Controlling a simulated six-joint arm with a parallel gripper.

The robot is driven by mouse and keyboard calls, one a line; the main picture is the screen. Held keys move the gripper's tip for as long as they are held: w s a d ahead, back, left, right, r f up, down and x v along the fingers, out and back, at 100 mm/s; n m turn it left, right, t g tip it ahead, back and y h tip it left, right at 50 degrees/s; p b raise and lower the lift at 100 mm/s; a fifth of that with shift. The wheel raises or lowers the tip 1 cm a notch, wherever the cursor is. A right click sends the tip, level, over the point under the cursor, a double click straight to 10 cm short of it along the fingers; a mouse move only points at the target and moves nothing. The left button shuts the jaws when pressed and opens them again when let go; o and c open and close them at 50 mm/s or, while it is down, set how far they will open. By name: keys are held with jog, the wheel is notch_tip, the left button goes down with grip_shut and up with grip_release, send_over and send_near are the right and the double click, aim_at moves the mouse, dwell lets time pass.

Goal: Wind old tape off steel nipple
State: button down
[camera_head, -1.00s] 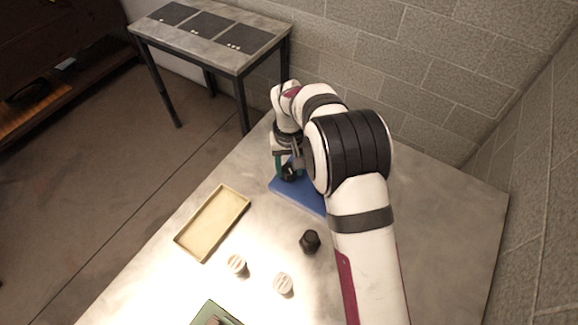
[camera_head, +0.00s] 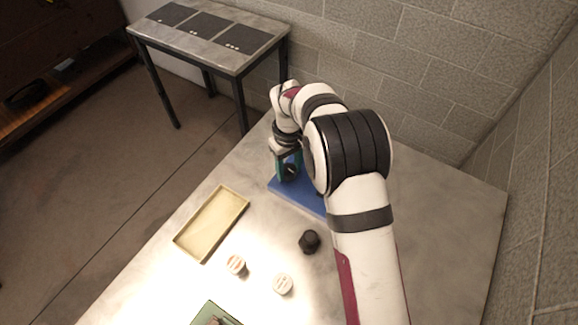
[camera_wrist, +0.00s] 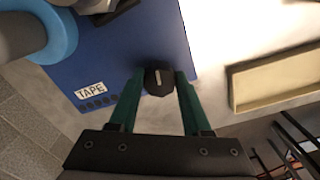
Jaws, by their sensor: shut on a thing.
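My gripper (camera_wrist: 158,82) has green fingers, which are shut on a dark faceted piece (camera_wrist: 158,81) with a pale bar on its face. In the head view my gripper (camera_head: 288,170) is low over the blue board (camera_head: 312,204). The board (camera_wrist: 130,55) also shows in the wrist view, with a white TAPE label (camera_wrist: 90,90) and a row of dark dots. I cannot tell whether the held piece touches the board. No steel nipple or old tape can be clearly made out.
A shallow tan tray (camera_head: 183,241) lies to the left. A black faceted piece (camera_head: 309,241) and two small round pale pieces (camera_head: 236,265) (camera_head: 283,284) stand nearer. A block wall (camera_head: 430,75) stands behind the table.

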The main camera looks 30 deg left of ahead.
aim_at(289, 169)
jog(key=shift+c, duration=1.8)
grip_release()
notch_tip(289, 169, up, 16)
